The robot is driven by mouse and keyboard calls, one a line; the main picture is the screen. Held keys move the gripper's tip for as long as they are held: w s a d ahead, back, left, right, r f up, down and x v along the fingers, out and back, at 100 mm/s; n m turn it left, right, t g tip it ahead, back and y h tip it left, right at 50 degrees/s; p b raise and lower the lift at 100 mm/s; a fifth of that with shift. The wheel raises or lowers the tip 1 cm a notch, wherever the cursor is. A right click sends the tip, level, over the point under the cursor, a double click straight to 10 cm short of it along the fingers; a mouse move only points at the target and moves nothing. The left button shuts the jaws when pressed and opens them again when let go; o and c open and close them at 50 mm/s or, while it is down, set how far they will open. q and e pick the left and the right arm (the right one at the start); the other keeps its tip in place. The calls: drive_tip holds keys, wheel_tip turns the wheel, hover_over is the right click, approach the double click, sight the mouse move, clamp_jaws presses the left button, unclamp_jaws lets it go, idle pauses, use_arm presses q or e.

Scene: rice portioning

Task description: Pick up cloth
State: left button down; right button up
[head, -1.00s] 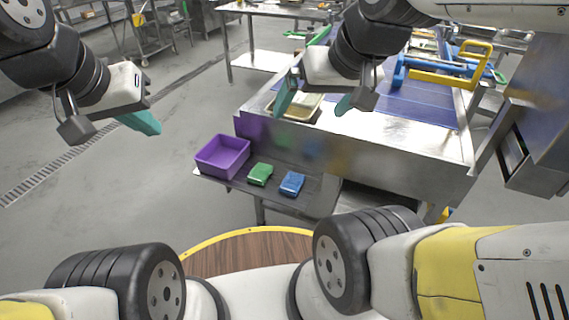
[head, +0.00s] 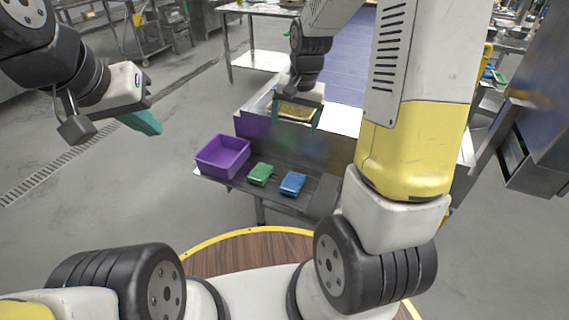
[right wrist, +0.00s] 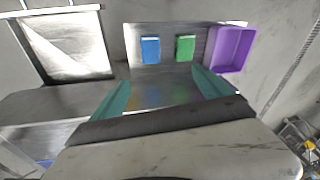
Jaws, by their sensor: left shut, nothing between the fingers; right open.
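A green folded cloth (head: 261,174) and a blue folded cloth (head: 293,183) lie side by side on a low metal shelf (head: 240,183) at the front of the steel table. They also show in the right wrist view, the blue cloth (right wrist: 150,50) left of the green cloth (right wrist: 185,47). My right gripper (head: 295,116) is open and empty, above and beyond the cloths, near the table's front edge. Its teal fingers (right wrist: 160,92) spread apart in the right wrist view, with both cloths ahead of them. My left gripper (head: 142,122) is shut and empty, off to the left over the floor.
A purple bin (head: 222,156) stands at the left end of the shelf, next to the green cloth. A tray (head: 297,110) sits on the table behind my right gripper. A blue conveyor surface (head: 345,60) lies beyond.

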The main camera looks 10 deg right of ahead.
drive_tip(key=m+g, duration=0.1)
drive_tip(key=m, duration=0.1)
approach(292, 181)
drive_tip(key=shift+g+h, duration=0.4)
drive_tip(key=shift+g, duration=0.2)
drive_tip(key=f, duration=0.5)
drive_tip(key=w+f, duration=0.1)
drive_tip(key=f, duration=0.2)
drive_tip(key=shift+a+f, duration=0.25)
drive_tip(key=shift+a, duration=0.05)
drive_tip(key=shift+s, duration=0.1)
drive_tip(key=c, duration=1.6)
drive_tip(key=shift+r, duration=0.1)
drive_tip(key=shift+r, duration=0.55)
wheel_tip(292, 181, up, 2)
drive_tip(key=shift+r, duration=0.1)
drive_tip(key=s+a, duration=0.1)
drive_tip(key=s, duration=0.4)
drive_tip(key=s+a+r, duration=0.1)
drive_tip(key=s+a, duration=0.1)
drive_tip(key=s, duration=0.3)
drive_tip(key=s+a, duration=0.1)
drive_tip(key=s, duration=0.4)
drive_tip(key=shift+s+a+r, duration=0.2)
drive_tip(key=shift+r, duration=0.1)
